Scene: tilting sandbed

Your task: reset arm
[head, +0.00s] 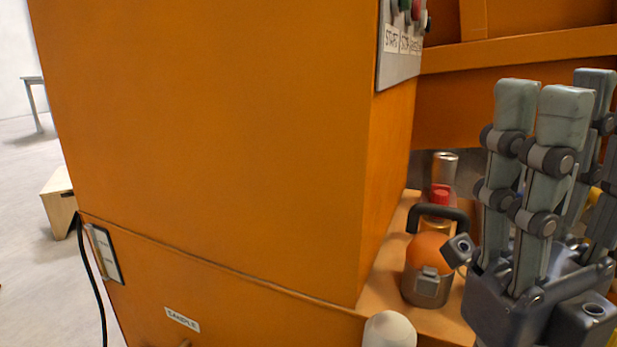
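My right gripper (560,95) stands at the right side of the head view. Its several grey jointed fingers point up, extended and apart, with nothing seen between them. Its palm is at the lower right, in front of an orange ledge (380,285). My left gripper is not in view.
A large orange cabinet (210,140) fills the middle, with a labelled button panel (399,55) at its upper right. A metal container holding an orange ball (429,247), a red-topped item (440,194) and a can (445,166) stand beside my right gripper. Floor (25,175) shows at left.

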